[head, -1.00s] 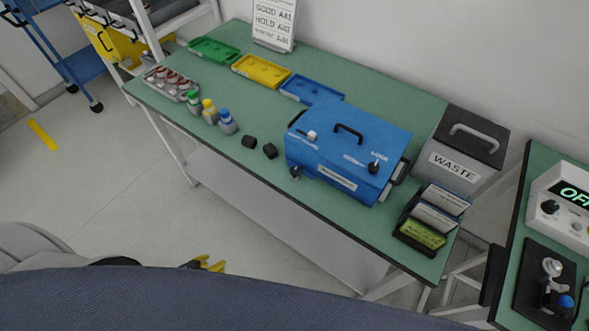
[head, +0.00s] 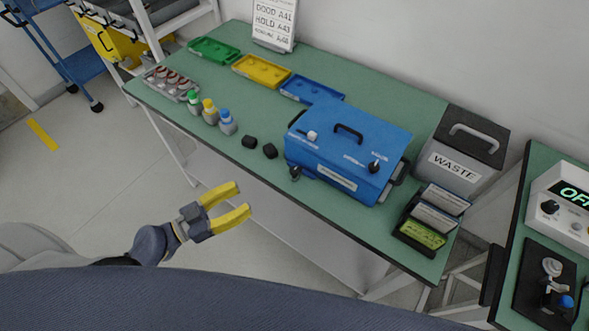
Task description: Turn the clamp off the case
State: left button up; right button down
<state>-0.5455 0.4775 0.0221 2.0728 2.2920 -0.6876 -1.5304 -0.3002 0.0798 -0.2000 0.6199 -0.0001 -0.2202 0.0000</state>
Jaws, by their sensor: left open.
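The blue case (head: 345,155) with a black top handle stands on the green table. A small dark clamp-like part (head: 296,172) sits at the lower left of its front, and a black knob (head: 374,166) is on its right side; I cannot tell for sure which one is the clamp. My left gripper (head: 244,200) has yellow fingers, spread apart and empty. It shows in front of the table's front edge, to the lower left of the case and apart from it. My right gripper is out of view.
Several capped bottles (head: 210,112) and green, yellow and blue trays (head: 261,71) are farther left and back. A waste bin (head: 463,150) and a card holder (head: 432,217) stand to the right.

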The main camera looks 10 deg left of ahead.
aim_at(295, 170)
pick_arm(q)
jog(key=x, duration=1.7)
jog(key=shift+w+d+f, duration=0.1)
jog(key=shift+d+f, duration=0.05)
grip_shut()
dwell(0.3)
